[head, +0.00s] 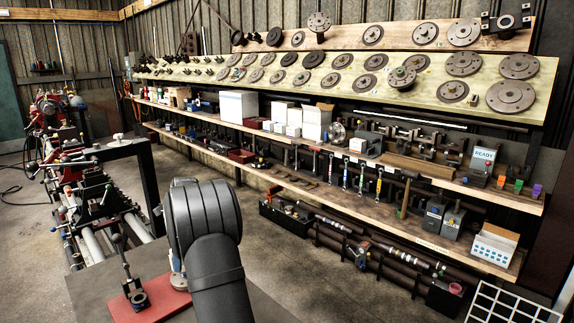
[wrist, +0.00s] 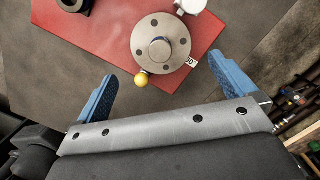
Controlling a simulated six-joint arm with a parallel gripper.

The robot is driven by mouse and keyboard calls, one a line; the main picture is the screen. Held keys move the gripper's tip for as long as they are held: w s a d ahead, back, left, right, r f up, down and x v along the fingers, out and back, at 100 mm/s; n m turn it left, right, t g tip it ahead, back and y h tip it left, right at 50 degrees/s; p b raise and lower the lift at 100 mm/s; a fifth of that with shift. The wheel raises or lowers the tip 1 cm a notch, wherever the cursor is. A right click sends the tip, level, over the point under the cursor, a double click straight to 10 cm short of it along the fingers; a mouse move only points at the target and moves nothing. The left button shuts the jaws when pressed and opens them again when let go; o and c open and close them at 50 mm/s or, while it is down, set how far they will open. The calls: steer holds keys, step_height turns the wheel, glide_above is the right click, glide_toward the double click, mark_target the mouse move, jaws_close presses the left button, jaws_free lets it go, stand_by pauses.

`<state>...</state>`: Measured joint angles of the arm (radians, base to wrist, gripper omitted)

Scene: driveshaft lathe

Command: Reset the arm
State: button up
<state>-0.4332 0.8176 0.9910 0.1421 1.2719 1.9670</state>
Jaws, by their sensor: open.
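In the wrist view my gripper (wrist: 163,88) is open, with its two blue fingers spread wide and nothing between them. Beyond the fingertips a round grey metal flange (wrist: 150,30) with a raised hub and bolt holes lies on a red mat (wrist: 100,45). A small yellow ball (wrist: 141,79) sits at the flange's near edge. In the head view my dark arm stands in the foreground and hides most of the gripper. The red mat (head: 150,301) shows to the left of my arm there.
The lathe (head: 85,185) with its rails stands at the left. Long wooden shelves (head: 330,155) along the wall hold boxes, tools and several flanges. A white wire rack (head: 510,305) is at the lower right. The concrete floor (head: 290,250) between arm and shelves is clear.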

steer(key=f, duration=0.4)
steer(key=a+f, duration=0.1)
steer(key=f, duration=0.2)
step_height(320, 180, up, 4)
steer(key=shift+r, duration=0.15)
steer(key=d+r, duration=0.7)
steer(key=d, duration=0.5)
steer(key=s+a+f+n+h, duration=0.1)
steer(key=s+a+n, duration=0.2)
steer(key=s+n, duration=0.6)
steer(key=s+a+f+n+g+h, duration=0.1)
steer(key=s+a+n, duration=0.2)
steer(key=s+n, duration=0.5)
steer(key=n, duration=0.7)
steer(key=shift+s+a+f+g+h, duration=0.15)
steer(key=shift+s+f+g+h, duration=0.15)
steer(key=shift+s+h, duration=0.1)
steer(key=shift+w, duration=0.1)
